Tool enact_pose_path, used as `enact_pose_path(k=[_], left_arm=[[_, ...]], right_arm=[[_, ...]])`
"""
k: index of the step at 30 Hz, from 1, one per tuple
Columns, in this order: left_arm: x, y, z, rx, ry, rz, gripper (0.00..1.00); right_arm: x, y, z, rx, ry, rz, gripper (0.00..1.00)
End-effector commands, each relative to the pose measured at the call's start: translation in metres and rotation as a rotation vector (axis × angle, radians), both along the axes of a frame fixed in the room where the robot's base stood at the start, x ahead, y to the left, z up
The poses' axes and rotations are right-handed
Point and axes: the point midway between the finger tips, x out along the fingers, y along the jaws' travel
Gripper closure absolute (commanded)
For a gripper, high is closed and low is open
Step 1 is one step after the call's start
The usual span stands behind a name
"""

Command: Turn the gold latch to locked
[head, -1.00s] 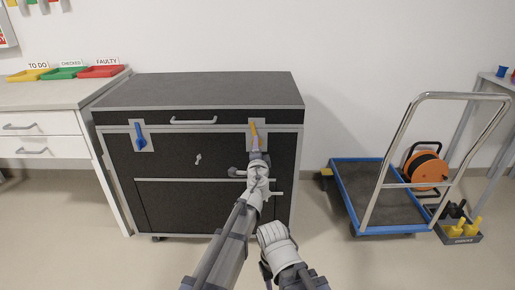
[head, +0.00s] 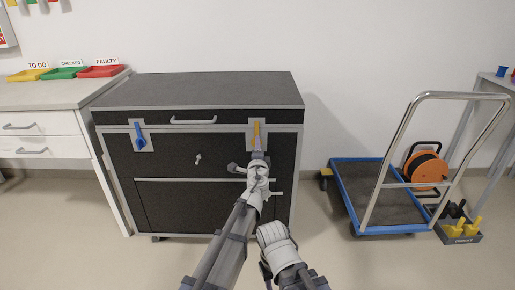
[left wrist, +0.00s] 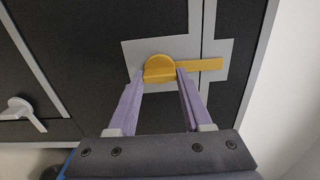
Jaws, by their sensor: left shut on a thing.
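The gold latch (head: 257,133) sits on a pale plate at the upper right of the black case's front. In the head view its arm points up, about upright. In the left wrist view the gold latch (left wrist: 160,68) has a rounded grip, and its arm reaches right across the grey seam. My left gripper (head: 258,154) is at the latch from below in the head view. In the left wrist view its fingers (left wrist: 164,76) stand on both sides of the grip, shut on it. My right arm shows at the bottom of the head view; I cannot make out its gripper.
A blue latch (head: 140,138) hangs downward on the left plate of the black case (head: 200,90). A small T-handle (head: 198,159) is on its front. A blue trolley (head: 345,185) stands right, a white drawer counter (head: 45,98) left. Floor between case and trolley is clear.

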Motion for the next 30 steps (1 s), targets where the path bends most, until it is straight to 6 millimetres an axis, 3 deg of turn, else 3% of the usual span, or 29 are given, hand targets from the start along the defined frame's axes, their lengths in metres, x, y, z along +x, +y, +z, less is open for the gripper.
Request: enact_pose_path(k=[1,2,9,20,30], left_arm=[[-0.001,0.000,0.000,0.003,0.000,-0.001,1.00],[-0.001,0.000,0.000,0.003,0.000,-0.001,0.47],[-0.001,0.000,0.000,0.002,0.000,-0.001,0.20],[-0.004,0.001,0.000,0.001,0.000,0.000,0.20],[-0.040,0.010,0.000,0.001,0.000,0.004,0.20]], right_arm=[[0.000,0.000,0.000,0.000,0.000,0.000,0.53],[0.000,0.000,0.000,0.000,0.000,0.000,0.53],[0.000,0.000,0.000,0.000,0.000,0.000,0.53],[0.000,0.000,0.000,0.000,0.000,0.000,0.53],[0.000,0.000,0.000,0.000,0.000,0.000,0.53]])
